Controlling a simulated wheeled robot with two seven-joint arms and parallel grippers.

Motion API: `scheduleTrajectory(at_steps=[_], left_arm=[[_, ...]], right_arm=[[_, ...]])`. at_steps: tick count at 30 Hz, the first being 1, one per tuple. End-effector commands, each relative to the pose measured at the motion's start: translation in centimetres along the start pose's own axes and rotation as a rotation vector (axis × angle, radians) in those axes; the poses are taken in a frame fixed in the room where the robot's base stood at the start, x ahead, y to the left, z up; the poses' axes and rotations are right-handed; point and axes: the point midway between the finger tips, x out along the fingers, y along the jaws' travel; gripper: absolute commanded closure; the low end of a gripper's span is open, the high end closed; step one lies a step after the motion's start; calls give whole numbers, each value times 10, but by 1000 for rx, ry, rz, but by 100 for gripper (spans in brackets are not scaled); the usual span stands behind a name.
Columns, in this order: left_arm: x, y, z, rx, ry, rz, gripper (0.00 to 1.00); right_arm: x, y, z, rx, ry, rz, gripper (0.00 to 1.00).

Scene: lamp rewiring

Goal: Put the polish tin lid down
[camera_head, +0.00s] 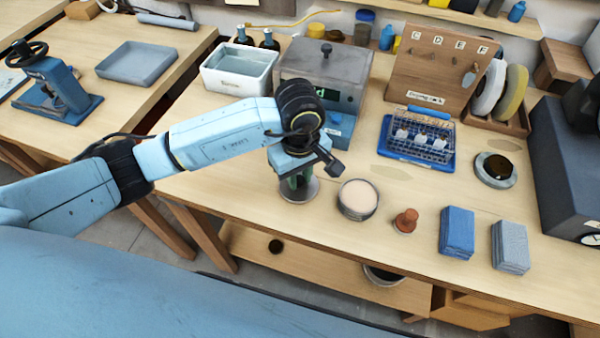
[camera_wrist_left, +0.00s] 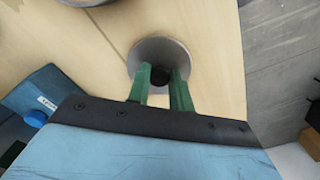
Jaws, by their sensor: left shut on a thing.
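My left gripper (camera_head: 297,182) points down over the bench and is shut on the polish tin lid (camera_head: 312,191). The lid is a round grey metal disc with a dark knob. In the left wrist view, the green fingers (camera_wrist_left: 160,76) are on either side of that knob, with the lid's disc (camera_wrist_left: 148,48) beyond them. The lid looks level and close to the bench top; I cannot tell if it touches it. The open polish tin (camera_head: 358,197), with pale contents, stands just right of the lid. My right gripper is out of view.
A brown rubber-like stopper (camera_head: 406,220), a blue pad stack (camera_head: 457,231) and a grey pad stack (camera_head: 511,247) lie to the right. A grey lidded machine (camera_head: 325,72) stands behind the gripper. The bench's front edge (camera_head: 260,230) is close. Bare bench lies left of the lid.

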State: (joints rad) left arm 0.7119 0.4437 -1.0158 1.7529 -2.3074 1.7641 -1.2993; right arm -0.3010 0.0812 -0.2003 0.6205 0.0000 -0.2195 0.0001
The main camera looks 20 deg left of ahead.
Motion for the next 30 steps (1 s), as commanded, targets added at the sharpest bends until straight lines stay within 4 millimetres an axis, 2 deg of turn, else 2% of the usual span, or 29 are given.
scheduleTrajectory(at_steps=[10, 11, 15, 26, 30], left_arm=[[4, 1, 0, 1, 2, 2, 100], [3, 1, 0, 1, 1, 2, 76], [2, 1, 0, 0, 1, 2, 58], [0, 0, 0, 0, 0, 2, 57], [-18, 2, -2, 0, 4, 7, 57]], right_arm=[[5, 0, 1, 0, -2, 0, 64], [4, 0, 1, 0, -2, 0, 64], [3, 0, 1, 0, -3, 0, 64], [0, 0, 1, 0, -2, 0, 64], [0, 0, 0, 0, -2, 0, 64]])
